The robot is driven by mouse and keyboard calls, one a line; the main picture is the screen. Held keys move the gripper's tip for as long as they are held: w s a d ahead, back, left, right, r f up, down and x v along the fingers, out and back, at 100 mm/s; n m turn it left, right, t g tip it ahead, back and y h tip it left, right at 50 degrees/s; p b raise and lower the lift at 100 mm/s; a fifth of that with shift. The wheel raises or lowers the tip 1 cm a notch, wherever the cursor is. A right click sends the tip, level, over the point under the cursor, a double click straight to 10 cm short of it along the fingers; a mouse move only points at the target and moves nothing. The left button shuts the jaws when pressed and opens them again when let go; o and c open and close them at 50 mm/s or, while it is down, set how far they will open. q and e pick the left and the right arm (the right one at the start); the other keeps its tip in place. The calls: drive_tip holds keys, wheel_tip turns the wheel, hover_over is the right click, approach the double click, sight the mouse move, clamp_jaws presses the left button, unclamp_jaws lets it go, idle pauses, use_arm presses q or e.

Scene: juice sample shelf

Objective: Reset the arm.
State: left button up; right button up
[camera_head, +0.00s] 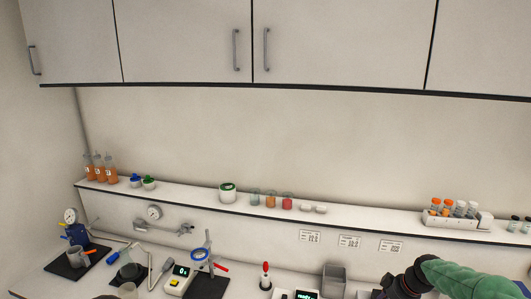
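Part of my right arm shows at the lower right, with a green-covered link and a dark joint with a thin red ring. It reaches in over the counter from the right. The fingers of my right gripper are not visible; they are below the picture or hidden. My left gripper is not in view. On the long wall shelf (190,196) stand several orange bottles (97,170) at the left. Small beakers with blue, orange and red contents (271,201) stand near its middle.
A white rack with capped tubes (450,220) stands at the shelf's right. Closed cabinets (185,40) hang above. The wall between is bare.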

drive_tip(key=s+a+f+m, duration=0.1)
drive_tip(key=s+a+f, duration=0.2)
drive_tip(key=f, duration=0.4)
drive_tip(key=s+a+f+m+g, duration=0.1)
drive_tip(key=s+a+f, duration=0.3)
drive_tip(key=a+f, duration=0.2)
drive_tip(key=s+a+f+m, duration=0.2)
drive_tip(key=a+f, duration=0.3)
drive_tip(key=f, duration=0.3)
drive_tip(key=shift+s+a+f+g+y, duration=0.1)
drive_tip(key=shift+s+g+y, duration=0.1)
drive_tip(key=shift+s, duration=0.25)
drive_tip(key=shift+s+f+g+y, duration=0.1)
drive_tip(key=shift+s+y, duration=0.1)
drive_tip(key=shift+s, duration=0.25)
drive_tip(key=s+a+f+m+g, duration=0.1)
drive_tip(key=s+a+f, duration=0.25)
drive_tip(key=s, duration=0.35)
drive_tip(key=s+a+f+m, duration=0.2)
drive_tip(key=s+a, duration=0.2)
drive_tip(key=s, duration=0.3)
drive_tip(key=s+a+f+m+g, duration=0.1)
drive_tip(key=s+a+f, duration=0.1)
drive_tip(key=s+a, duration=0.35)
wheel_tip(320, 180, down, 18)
drive_tip(key=b, duration=1.9)
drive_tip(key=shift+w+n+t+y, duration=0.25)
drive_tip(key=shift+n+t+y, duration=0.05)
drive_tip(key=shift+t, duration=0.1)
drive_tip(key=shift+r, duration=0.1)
